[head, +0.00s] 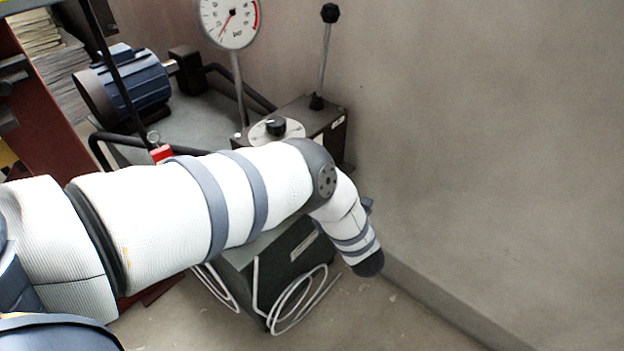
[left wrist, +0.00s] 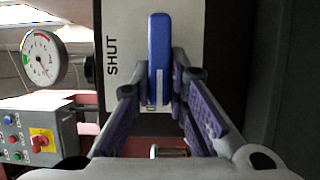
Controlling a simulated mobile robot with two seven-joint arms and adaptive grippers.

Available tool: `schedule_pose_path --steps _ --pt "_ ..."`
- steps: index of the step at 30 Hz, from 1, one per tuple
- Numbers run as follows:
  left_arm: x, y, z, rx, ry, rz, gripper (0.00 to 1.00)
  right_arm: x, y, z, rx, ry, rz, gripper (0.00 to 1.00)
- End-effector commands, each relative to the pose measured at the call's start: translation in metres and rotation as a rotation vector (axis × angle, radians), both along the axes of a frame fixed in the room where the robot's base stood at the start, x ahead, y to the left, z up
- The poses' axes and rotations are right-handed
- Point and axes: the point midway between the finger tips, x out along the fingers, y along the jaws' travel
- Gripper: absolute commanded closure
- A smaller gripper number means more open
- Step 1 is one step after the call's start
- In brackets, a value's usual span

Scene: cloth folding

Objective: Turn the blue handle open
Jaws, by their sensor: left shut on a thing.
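The blue handle (left wrist: 159,45) shows in the left wrist view as an upright bar over a pale plate (left wrist: 188,25). The word SHUT is printed sideways on the plate, left of the handle; other lettering near the handle's lower end is mostly covered. My left gripper (left wrist: 160,92) has its two fingers on either side of the handle's lower end, shut on it. In the head view my white left arm crosses the picture from the left; neither the handle nor the left gripper can be made out there. My right gripper is in neither view.
A black-knobbed lever (head: 323,57), a round gauge (head: 229,20) and a blue motor (head: 138,83) stand behind my arm. A control box with buttons (left wrist: 40,138) is at the lower left in the wrist view. A bare wall (head: 490,130) fills the right side.

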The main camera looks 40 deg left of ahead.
Motion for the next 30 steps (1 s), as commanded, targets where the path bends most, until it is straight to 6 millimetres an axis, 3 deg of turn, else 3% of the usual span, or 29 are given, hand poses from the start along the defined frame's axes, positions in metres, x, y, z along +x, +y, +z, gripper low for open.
schedule_pose_path --steps 5,6,8,19,30 --pt "0.000 0.000 0.000 0.000 -0.001 0.000 1.00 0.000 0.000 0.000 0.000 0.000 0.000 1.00" --pt "0.000 0.000 0.000 0.000 -0.001 0.000 0.79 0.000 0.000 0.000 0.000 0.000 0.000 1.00" --pt "0.000 0.000 0.000 0.000 -0.001 0.000 0.65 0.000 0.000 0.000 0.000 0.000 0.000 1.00" --pt "-0.003 -0.008 -0.001 -0.002 0.002 -0.001 0.65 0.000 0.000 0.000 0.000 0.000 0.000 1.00" --pt "-0.045 -0.089 -0.001 -0.002 0.002 -0.002 0.65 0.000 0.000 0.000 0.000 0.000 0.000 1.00"
